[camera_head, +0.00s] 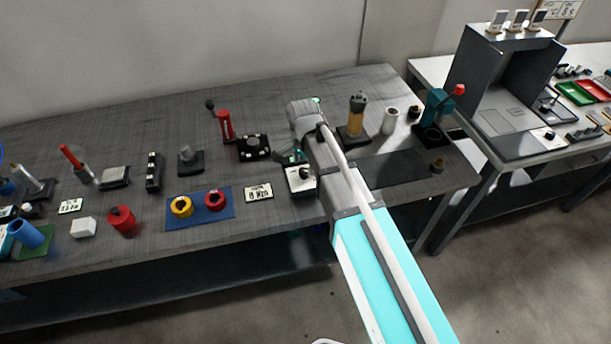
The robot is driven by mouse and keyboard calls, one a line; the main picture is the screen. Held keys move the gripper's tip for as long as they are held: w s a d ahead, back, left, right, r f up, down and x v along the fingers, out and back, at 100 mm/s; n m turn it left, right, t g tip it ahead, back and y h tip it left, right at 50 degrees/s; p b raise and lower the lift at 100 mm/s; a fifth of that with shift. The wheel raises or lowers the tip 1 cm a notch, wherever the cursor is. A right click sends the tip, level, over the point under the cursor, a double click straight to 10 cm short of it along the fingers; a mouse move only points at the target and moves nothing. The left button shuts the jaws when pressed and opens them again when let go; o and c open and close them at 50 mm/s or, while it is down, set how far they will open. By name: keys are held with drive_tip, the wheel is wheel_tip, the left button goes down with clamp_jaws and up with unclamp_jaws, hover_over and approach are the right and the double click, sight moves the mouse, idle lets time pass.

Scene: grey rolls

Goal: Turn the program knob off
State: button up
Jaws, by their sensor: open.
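A small white-topped box (298,185) stands on the grey workbench near its front edge. A dark round part on its top, which looks like the program knob (305,172), is partly hidden by my arm and gripper. I cannot tell which way the knob points. My gripper (291,158) is small and dark in the head view, with its fingers just above and behind the box. It is open, and nothing shows between its fingers. I cannot tell whether it touches the knob.
A black block with knobs (254,148) and a red lever stand (226,126) are to the left.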

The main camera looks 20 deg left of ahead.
sight(304, 170)
drive_tip(key=shift+f+b, duration=1.3)
drive_tip(key=shift+f, duration=0.3)
drive_tip(key=shift+c, duration=0.3)
clamp_jaws()
drive_tip(key=shift+d, duration=0.1)
